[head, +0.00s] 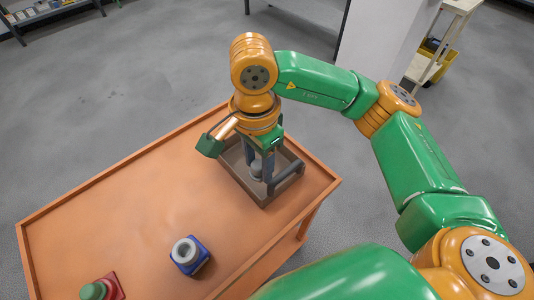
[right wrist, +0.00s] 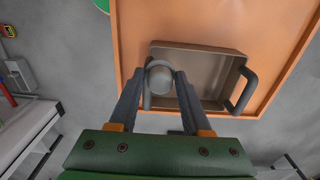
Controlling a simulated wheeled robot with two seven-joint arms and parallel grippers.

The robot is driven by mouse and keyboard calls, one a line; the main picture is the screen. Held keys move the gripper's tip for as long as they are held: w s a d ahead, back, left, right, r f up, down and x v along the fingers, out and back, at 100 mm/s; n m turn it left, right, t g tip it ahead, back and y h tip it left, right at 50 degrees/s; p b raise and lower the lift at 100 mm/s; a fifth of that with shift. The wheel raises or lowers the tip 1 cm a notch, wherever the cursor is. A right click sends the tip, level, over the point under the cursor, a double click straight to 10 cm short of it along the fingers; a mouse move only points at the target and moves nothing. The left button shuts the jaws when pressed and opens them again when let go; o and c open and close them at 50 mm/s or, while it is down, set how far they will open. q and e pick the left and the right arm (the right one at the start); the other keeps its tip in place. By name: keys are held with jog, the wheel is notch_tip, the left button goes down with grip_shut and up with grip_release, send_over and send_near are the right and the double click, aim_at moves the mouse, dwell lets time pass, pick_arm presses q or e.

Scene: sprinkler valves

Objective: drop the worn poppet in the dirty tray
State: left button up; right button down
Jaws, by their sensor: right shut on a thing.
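The worn poppet (head: 256,169) is a small grey rounded piece. It is between the fingertips of my right gripper (head: 262,163), which is shut on it. The dirty tray (head: 289,158) is a brown-grey open box with dark handles at the table's far right corner. In the head view the poppet shows against the tray's inside; its height above the floor is hard to tell. In the right wrist view the poppet (right wrist: 160,78) overlaps the left end of the tray (right wrist: 205,47). The gripper's fingers (right wrist: 163,88) hide part of the near wall. My left gripper is not in view.
The orange table (head: 140,205) has a raised rim. A blue block with a white ring (head: 187,253) stands near its front, and a red block with a green top (head: 98,289) stands front left. The table's middle is clear. A cart (head: 440,45) stands beyond a pale pillar.

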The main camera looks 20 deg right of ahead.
jog(key=w+d+f, duration=0.1)
jog(key=w+f, duration=0.1)
jog(key=w+d+f+p, duration=0.1)
jog(key=w+f, duration=0.1)
jog(key=w+d+f, duration=0.2)
jog(key=shift+w+f+p, duration=0.2)
jog(key=shift+f+p, duration=0.1)
jog(key=shift+f, duration=0.05)
notch_tip(320, 180, down, 3)
jog(key=shift+r+p, duration=0.15)
jog(key=shift+p, duration=0.65)
jog(key=shift+w+f, duration=0.1)
jog(key=shift+f, duration=0.4)
jog(key=shift+c, duration=1.8)
grip_release()
